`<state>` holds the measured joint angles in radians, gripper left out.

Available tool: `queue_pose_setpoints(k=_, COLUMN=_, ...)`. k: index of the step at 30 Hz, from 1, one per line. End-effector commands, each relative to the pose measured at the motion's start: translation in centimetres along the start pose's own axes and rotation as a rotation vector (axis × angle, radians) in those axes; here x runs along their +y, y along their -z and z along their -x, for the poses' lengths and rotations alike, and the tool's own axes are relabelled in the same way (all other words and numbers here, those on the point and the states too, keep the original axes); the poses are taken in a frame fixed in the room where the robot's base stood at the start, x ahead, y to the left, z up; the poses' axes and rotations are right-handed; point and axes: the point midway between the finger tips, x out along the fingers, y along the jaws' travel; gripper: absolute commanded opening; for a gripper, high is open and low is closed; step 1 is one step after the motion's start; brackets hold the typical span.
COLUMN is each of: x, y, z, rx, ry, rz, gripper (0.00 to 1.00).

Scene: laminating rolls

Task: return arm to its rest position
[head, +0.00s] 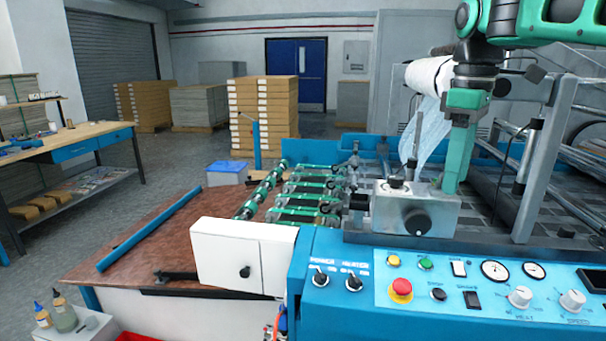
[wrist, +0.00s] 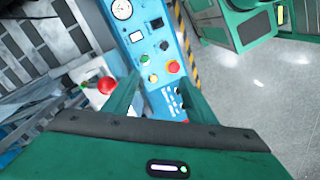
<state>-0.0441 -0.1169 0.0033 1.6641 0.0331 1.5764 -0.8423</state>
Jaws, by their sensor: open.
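My gripper (head: 450,188) hangs down from my green and black arm at the upper right of the head view. Its fingers point downward, just behind or over the right part of the metal box with a black knob (head: 417,222). I cannot tell whether they touch it. In the wrist view my gripper (wrist: 160,88) shows two green fingers set apart, with nothing between them. The blue control panel (wrist: 135,42) lies beyond the fingers, and a red knob (wrist: 106,85) shows by the left finger.
The laminating machine's blue control panel (head: 450,285) carries a red stop button (head: 401,288), knobs and gauges. A grey upright post (head: 541,160) and a white roll with hanging film (head: 428,75) stand close to my arm. Open floor lies left of the machine, before stacked boxes (head: 262,115).

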Motion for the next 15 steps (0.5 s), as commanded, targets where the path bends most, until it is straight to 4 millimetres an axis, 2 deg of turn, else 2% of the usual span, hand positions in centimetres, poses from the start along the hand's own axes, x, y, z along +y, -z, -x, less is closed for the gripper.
queue_pose_setpoints(k=5, x=0.1, y=-4.0, z=-3.3, rx=-0.002, ry=0.002, rz=-0.21, gripper=0.51)
queue_pose_setpoints(k=8, x=-0.2, y=-7.2, z=-5.9, rx=-0.003, ry=0.003, rz=-0.376, gripper=0.51)
queue_pose_setpoints(k=11, x=-1.0, y=-11.4, z=-9.4, rx=-0.002, ry=0.004, rz=-0.592, gripper=0.51)
queue_pose_setpoints(k=15, x=-3.4, y=-17.3, z=-14.9, rx=-0.003, ry=0.007, rz=-0.909, gripper=0.51)
